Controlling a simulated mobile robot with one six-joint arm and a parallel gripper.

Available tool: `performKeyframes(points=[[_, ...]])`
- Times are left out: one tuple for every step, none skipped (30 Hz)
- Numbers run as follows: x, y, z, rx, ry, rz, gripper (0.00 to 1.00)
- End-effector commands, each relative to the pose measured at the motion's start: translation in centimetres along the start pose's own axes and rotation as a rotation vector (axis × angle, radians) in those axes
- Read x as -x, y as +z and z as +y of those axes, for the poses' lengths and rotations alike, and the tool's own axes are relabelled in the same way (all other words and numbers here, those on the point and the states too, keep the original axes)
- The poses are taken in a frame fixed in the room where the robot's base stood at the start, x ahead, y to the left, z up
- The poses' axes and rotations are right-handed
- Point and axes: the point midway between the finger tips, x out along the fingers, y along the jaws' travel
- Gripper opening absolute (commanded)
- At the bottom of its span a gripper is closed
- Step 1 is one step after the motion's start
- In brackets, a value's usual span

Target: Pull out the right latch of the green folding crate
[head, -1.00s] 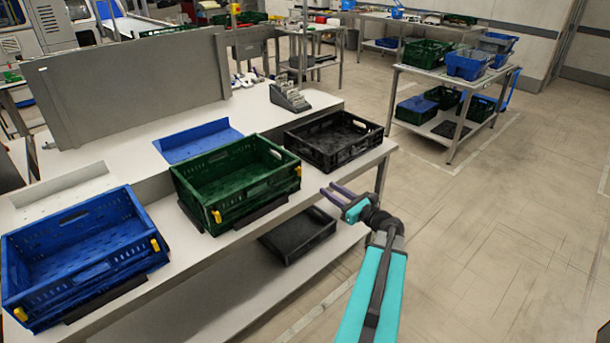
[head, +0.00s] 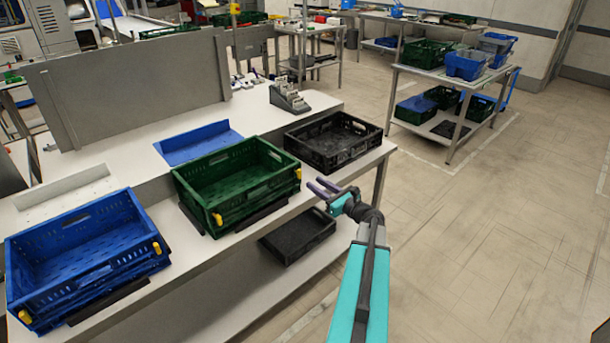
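The green folding crate (head: 238,187) stands unfolded on the white bench, between a blue crate and a black crate. Its right latch (head: 299,174) is a small yellow tab at the near right corner. Its left latch (head: 217,219) is a yellow tab at the near left corner. My gripper (head: 316,187) is in front of the bench edge, a little right of and below the right latch in the picture. Its two dark fingers are apart with nothing between them, and they point left toward the crate. They look clear of the latch.
The blue crate (head: 84,223) with yellow latches stands at the left. The black crate (head: 350,150) is right of the green one. Another black crate (head: 300,245) lies on the lower shelf (head: 215,290). A blue sloped panel (head: 190,150) lies behind. The floor at right is clear.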

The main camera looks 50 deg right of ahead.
Motion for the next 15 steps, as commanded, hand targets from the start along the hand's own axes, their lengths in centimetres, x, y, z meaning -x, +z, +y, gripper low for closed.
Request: performKeyframes(points=[[-0.9, 0.2, -0.1, 0.000, 0.002, 0.000, 0.30], [-1.3, 0.2, -0.1, 0.000, 0.002, -0.001, 0.30], [-1.9, 0.2, -0.1, 0.000, 0.002, -0.001, 0.30], [-2.3, 0.2, -0.1, 0.000, 0.002, -0.001, 0.30], [-2.7, 0.2, -0.1, 0.000, 0.002, 0.000, 0.30], [-3.2, 0.2, -0.1, 0.000, 0.001, 0.000, 0.30], [-3.6, 0.2, -0.1, 0.000, 0.002, 0.000, 0.30], [-4.0, 0.2, -0.1, 0.000, 0.002, 0.000, 0.30], [-4.5, 0.1, 0.0, 0.000, 0.003, 0.000, 0.30], [-4.9, 0.1, 0.0, 0.000, 0.002, 0.000, 0.30], [-5.2, 0.1, -0.1, 0.000, 0.001, 0.000, 0.30], [-5.5, 0.1, -0.1, 0.000, 0.001, 0.000, 0.30], [-5.8, 0.1, -0.1, 0.000, 0.001, -0.001, 0.30], [-6.1, 0.1, -0.1, 0.000, 0.001, -0.001, 0.30], [-6.4, 0.1, -0.1, 0.000, 0.001, -0.001, 0.30]])
